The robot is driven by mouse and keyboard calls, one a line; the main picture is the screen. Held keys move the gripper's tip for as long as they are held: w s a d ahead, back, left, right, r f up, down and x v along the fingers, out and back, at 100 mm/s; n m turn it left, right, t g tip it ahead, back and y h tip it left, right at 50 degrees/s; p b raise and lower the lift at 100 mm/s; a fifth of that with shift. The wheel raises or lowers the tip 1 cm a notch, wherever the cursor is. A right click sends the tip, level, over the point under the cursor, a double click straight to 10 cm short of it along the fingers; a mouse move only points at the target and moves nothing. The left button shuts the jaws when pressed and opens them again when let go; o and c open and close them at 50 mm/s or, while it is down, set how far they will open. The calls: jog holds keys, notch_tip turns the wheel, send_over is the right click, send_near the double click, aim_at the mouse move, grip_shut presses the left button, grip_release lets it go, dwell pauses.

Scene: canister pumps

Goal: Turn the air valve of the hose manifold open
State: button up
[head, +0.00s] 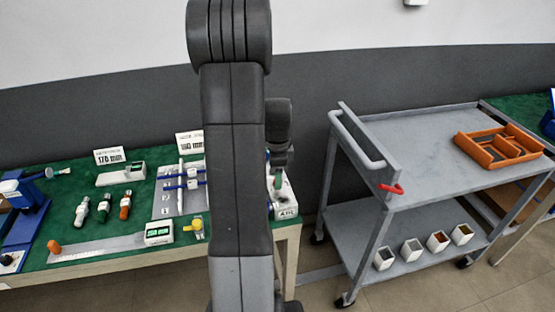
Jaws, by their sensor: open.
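A white block with a dark marking that looks like "AIR" (286,213) stands at the right end of the green-topped bench; it appears to be the hose manifold. My arm's upright link hides its left part. I cannot make out the valve handle or its position. My gripper (277,178) points down just over this block, at the right edge of my arm link. It is small and partly hidden in the head view. It is open, and I cannot tell whether it touches anything.
A grey cart (420,150) with an orange tray (497,146) stands right, with a floor gap between.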

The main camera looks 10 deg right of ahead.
notch_tip(320, 180, up, 13)
jog(key=shift+w, duration=0.15)
dwell(0.4)
jog(key=f, duration=1.4)
jog(key=shift+s, duration=0.2)
jog(key=shift+r, duration=0.1)
